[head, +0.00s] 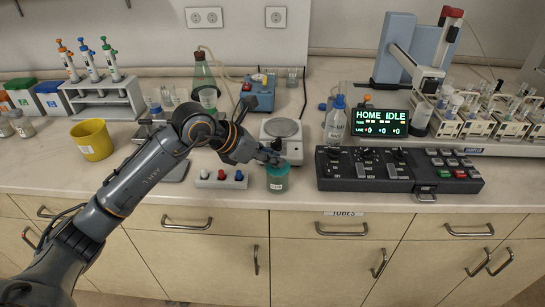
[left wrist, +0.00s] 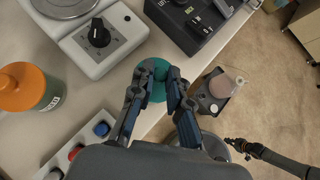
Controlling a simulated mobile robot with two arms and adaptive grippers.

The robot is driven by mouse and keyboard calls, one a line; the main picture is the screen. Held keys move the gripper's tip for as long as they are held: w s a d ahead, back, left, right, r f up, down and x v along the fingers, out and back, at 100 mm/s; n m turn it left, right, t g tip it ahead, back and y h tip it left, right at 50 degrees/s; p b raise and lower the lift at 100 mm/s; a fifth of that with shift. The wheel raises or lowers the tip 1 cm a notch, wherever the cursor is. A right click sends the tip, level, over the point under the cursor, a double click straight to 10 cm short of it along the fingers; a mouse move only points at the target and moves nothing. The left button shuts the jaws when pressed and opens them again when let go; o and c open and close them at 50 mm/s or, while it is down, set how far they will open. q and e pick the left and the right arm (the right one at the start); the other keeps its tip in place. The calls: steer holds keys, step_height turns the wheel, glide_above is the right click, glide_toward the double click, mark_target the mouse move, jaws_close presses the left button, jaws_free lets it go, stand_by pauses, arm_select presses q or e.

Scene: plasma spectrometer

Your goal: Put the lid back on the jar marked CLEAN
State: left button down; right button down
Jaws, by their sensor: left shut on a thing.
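A jar with a teal top (head: 277,171) stands near the counter's front edge, between the button box and the control panel. Its white label is too small to read. My left gripper (head: 272,157) is directly over it, fingers pointing down and shut on a teal lid. In the left wrist view the teal lid (left wrist: 156,91) shows around the fingertips (left wrist: 160,76). I cannot tell whether the lid touches the jar's rim. A green jar with an orange lid (left wrist: 22,87) stands to the left; my arm hides it in the head view. My right gripper (left wrist: 236,144) hangs beyond the counter edge, too small to judge.
A yellow bucket (head: 91,141) and pipette rack (head: 103,101) stand farther left. The counter's front edge is near.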

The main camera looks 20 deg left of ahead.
stand_by(0.4)
arm_select(q)
steer(key=c, duration=0.7)
jaws_free()
steer(key=shift+c, duration=0.2)
step_height(320, 180, up, 7)
steer(key=p, duration=0.4)
jaws_close()
stand_by(0.4)
